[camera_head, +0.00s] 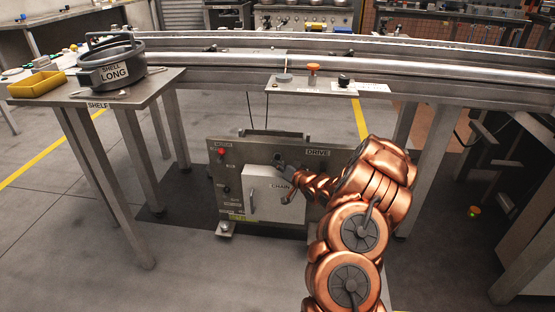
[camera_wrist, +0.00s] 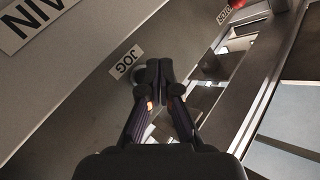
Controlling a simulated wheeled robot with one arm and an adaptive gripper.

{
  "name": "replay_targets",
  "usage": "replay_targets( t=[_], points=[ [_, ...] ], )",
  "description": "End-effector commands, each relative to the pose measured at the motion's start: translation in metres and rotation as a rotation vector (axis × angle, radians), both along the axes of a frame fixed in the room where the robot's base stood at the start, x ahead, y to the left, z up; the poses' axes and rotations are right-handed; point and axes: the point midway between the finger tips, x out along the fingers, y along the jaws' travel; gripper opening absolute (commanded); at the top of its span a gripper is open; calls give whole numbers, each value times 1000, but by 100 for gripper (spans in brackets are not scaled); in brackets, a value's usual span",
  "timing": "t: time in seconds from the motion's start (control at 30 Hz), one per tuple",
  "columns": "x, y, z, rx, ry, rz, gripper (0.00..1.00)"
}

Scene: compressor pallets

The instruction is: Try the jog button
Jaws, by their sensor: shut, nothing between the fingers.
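The drive unit (camera_head: 240,160) is a grey metal panel standing on the floor under the rail, with a white CHAIN cover (camera_head: 275,198) on its front. In the wrist view, a white JOG label (camera_wrist: 125,62) is on the grey panel, just left of my fingertips. The jog button itself cannot be made out clearly; my fingers cover the area beside the label. My gripper (camera_wrist: 165,72) is shut and empty, its fingertips together close to the panel. Whether they touch it cannot be told. In the head view, my gripper (camera_head: 283,165) is in front of the panel near the top of the cover.
A red button (camera_head: 222,152) and a dark knob (camera_head: 226,189) are at the panel's left side. A side table (camera_head: 150,88) with a labelled pot (camera_head: 110,62) and yellow tray (camera_head: 37,85) stands left. Table legs flank the unit. Floor in front is clear.

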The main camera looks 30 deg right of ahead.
Motion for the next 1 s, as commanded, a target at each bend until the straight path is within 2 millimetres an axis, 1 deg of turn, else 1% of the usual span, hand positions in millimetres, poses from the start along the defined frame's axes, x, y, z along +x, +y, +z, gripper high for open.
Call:
replay_targets(
  t=[0.57,1.0],
  points=[
    [0,0,0,0,0,0,0],
    [7,-6,3,-2,-2,0,0]
  ],
)
